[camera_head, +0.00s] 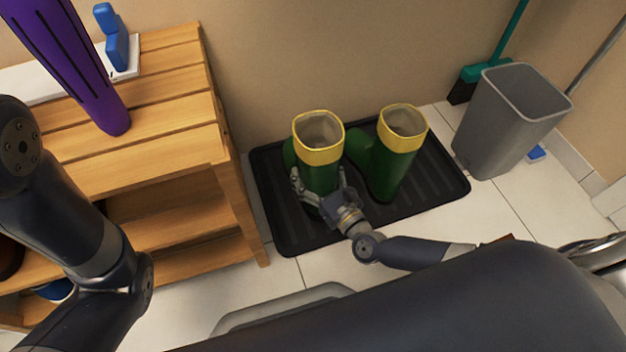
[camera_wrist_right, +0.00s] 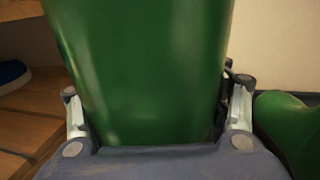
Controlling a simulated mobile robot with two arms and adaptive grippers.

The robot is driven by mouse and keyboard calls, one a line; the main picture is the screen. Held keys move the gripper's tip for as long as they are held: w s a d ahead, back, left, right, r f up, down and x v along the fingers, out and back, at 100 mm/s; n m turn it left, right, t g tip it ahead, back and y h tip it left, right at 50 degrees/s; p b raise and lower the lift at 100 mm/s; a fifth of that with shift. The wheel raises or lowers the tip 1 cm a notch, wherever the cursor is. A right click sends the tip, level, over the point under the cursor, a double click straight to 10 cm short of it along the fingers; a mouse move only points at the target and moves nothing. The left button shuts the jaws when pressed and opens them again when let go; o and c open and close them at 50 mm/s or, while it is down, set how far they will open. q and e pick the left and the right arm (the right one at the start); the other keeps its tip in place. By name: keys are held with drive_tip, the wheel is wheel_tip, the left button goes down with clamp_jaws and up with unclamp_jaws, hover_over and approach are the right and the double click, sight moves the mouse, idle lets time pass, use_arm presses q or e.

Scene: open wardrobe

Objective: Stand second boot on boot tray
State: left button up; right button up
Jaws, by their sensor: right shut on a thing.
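Two green boots with yellow rims stand upright side by side on the black boot tray (camera_head: 285,228). My right gripper (camera_head: 320,195) is shut around the shaft of the left boot (camera_head: 319,170). In the right wrist view this boot (camera_wrist_right: 145,75) fills the space between the two fingers. The right boot (camera_head: 390,172) stands free of the gripper, and part of a green boot shows at the right edge of the wrist view (camera_wrist_right: 290,125). The boot's sole is hidden behind my gripper, so I cannot tell whether it touches the tray. My left gripper is out of view.
A wooden slatted bench (camera_head: 165,110) stands left of the tray, with a purple object (camera_head: 75,65) and a blue object (camera_head: 115,45) on top. A grey bin (camera_head: 505,125) and a teal broom (camera_head: 485,70) stand at the right. White floor tiles lie in front.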

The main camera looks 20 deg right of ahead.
drive_tip(key=shift+f+b, duration=1.1)
drive_tip(key=shift+f, duration=0.5)
drive_tip(key=shift+f, duration=0.15)
drive_tip(key=o, duration=1.6)
drive_tip(key=shift+f, duration=0.1)
drive_tip(key=shift+c, duration=0.2)
